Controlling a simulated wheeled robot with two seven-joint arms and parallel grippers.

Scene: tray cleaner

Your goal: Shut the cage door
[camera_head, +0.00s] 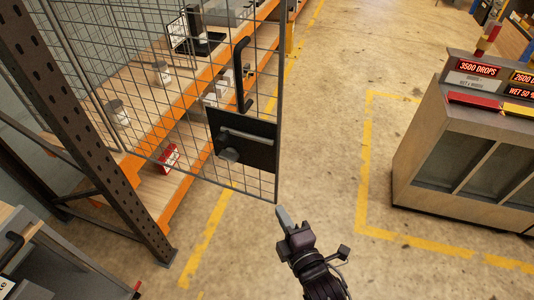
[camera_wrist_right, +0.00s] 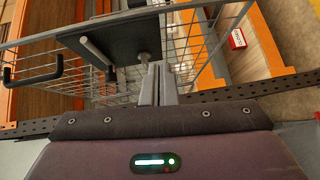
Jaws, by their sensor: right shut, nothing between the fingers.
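The cage door (camera_head: 190,100) is a wire-mesh panel with a grey frame, in the upper left of the head view. It has a black pull handle (camera_head: 240,75) and a dark lock plate (camera_head: 258,150) with a grey lever (camera_head: 245,137). My right gripper (camera_head: 282,213) is shut and empty, close to the door's lower free corner; I cannot tell whether it touches. In the right wrist view, its fingers (camera_wrist_right: 157,80) lie together before the mesh, beside the lock plate (camera_wrist_right: 118,40) and the pull handle (camera_wrist_right: 35,78). My left gripper is out of view.
Orange-edged shelves (camera_head: 190,115) with cups and a red box (camera_head: 168,157) show through the mesh. A dark perforated post (camera_head: 85,140) stands at the left. A counter with lit signs (camera_head: 460,150) stands at the right. Open concrete floor (camera_head: 325,130) lies between.

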